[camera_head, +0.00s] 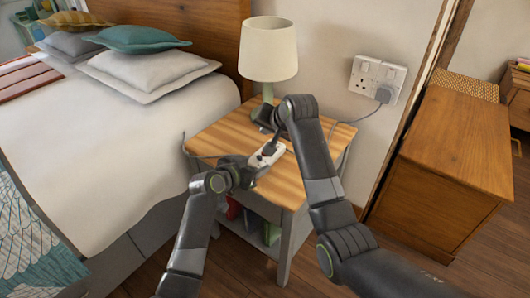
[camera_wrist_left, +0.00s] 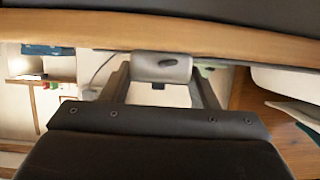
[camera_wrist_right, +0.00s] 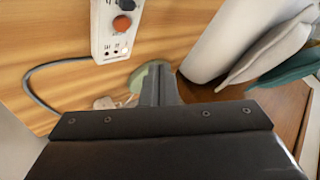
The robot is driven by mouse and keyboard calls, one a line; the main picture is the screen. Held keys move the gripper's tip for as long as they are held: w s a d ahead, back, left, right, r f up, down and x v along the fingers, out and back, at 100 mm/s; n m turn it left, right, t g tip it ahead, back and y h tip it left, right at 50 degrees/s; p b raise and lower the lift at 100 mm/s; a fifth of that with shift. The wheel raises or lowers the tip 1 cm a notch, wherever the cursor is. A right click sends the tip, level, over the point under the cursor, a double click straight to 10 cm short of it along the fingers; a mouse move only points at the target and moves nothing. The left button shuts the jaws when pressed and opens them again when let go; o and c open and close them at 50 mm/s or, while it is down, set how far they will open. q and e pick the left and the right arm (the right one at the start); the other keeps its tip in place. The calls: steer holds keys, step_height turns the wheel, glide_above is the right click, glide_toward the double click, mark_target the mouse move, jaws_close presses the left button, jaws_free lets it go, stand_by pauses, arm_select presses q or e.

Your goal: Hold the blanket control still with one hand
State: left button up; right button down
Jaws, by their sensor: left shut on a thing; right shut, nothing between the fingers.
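The blanket control (camera_head: 268,155) is a small white box on the wooden nightstand top (camera_head: 225,131). In the right wrist view its face (camera_wrist_right: 113,35) shows an orange-red knob, a dark round part and small marks. My left gripper (camera_head: 252,165) is shut on the control's near end; the left wrist view shows the control's end (camera_wrist_left: 160,68) between the two fingers. My right gripper (camera_head: 271,148) points down from above, close to the control. Its fingers (camera_wrist_right: 158,80) are shut and empty.
A lamp (camera_head: 268,50) stands at the back of the nightstand. The bed (camera_head: 150,125) with several pillows is on the left. A wall socket (camera_head: 377,78) with a plug and cable is behind, and a wooden cabinet (camera_head: 440,165) is on the right. A grey cable (camera_wrist_right: 35,85) curves across the nightstand top.

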steer(key=r, duration=0.1)
steer(key=r+g, duration=0.1)
steer(key=r, duration=0.1)
steer(key=shift+w+a+r+h, duration=0.1)
steer(key=shift+w+r+h, duration=0.1)
steer(key=shift+r+h, duration=0.1)
steer(key=shift+f, duration=0.15)
steer(key=shift+f, duration=4.25)
steer(key=shift+f, duration=0.1)
steer(key=shift+f, duration=0.3)
steer(key=shift+f, duration=0.5)
steer(key=shift+r, duration=0.9)
